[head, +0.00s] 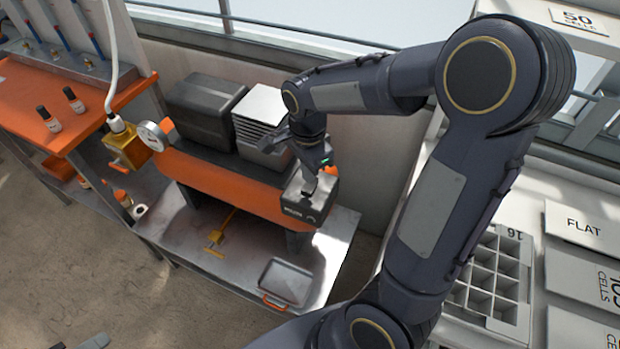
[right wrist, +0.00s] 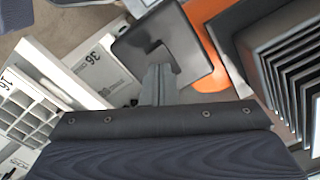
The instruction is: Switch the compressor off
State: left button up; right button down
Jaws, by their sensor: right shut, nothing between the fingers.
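The compressor has an orange tank (head: 215,185) lying on a metal bench, with a black motor housing (head: 203,108) and a grey finned block (head: 262,118) on top. A dark switch box (head: 296,211) sits at the tank's right end; its black top (right wrist: 188,40) fills the upper middle of the right wrist view. My right gripper (head: 321,176) is shut and empty, pointing down at the top of this box. Its fingertips (right wrist: 157,75) overlap the dark lever or slot on the box top; I cannot tell whether they touch. The lever's position is unclear. My left gripper is out of view.
A pressure gauge (head: 151,136) and a brass-coloured fitting (head: 126,150) with a white hose stand at the tank's left end. A shallow metal tray (head: 286,281) lies on the bench front. White shelving with a cell tray (head: 494,285) stands at right.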

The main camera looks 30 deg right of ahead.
aim_at(309, 190)
notch_tip(309, 190, up, 4)
jog(key=p, duration=0.3)
jog(key=shift+r, duration=0.1)
jog(key=shift+s+r, duration=0.1)
dwell(0.4)
jog(key=s+a+r+n+t+y, duration=0.2)
jog(key=s+a+r+n, duration=0.1)
jog(key=s+n, duration=0.4)
jog(key=s+a+r+n+t+y, duration=0.1)
jog(key=s+a+r+n+t, duration=0.2)
jog(key=s+n, duration=0.5)
jog(key=shift+s+n+t+y, duration=0.15)
jog(key=shift+n+t+y, duration=0.15)
jog(key=shift+n+y, duration=0.1)
